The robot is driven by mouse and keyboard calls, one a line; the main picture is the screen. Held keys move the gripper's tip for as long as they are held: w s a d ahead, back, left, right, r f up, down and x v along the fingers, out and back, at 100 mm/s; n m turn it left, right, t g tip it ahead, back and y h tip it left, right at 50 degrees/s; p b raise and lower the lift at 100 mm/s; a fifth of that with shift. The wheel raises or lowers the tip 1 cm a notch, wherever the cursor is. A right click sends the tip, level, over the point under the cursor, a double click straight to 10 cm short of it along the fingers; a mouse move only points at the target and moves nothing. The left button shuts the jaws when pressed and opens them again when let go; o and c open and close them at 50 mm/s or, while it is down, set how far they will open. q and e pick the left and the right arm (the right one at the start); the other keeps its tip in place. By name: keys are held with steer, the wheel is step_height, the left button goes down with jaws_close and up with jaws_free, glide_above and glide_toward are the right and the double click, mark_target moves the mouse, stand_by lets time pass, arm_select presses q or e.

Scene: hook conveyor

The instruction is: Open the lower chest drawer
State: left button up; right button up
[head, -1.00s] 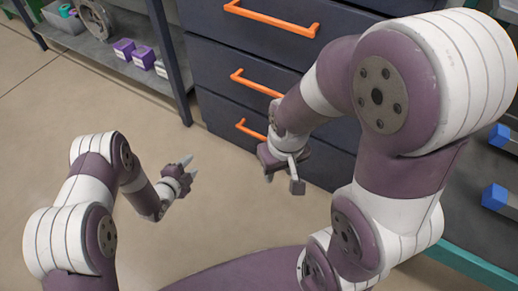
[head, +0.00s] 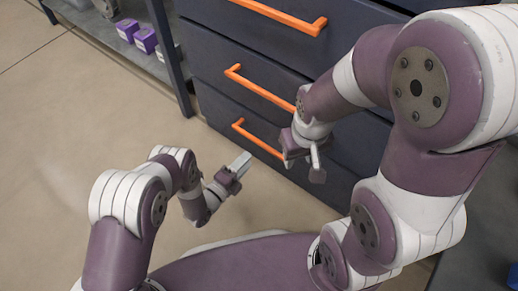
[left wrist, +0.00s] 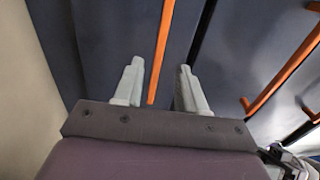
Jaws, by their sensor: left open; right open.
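The lower drawer (head: 216,110) is the lowest front of the dark blue chest and looks shut. Its orange bar handle (head: 257,140) runs along its front. In the left wrist view, an orange bar (left wrist: 163,50), which looks like this handle, shows between the open fingers of my left gripper (left wrist: 160,84), with no visible contact. In the head view, my left gripper (head: 240,163) is in front of the lower drawer, short of the handle. My right gripper (head: 303,168) is open and empty near the handle's right end, partly covering the chest front.
Above are a middle drawer handle (head: 262,90) and an upper one (head: 280,16), also orange. A metal shelf (head: 105,48) with purple boxes (head: 145,40) stands left of the chest, its dark post beside it. The floor (head: 90,110) in front is clear.

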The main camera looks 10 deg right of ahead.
arm_select(q)
steer(key=b+x, duration=0.2)
steer(key=x, duration=0.4)
steer(key=shift+w+d, duration=0.25)
steer(key=shift+d, duration=0.1)
jaws_close()
arm_select(e)
step_height(320, 180, down, 4)
steer(key=shift+r, duration=0.2)
arm_select(q)
steer(key=shift+s+a, duration=0.1)
steer(key=shift+a, duration=0.05)
arm_select(e)
steer(key=shift+s+a, duration=0.1)
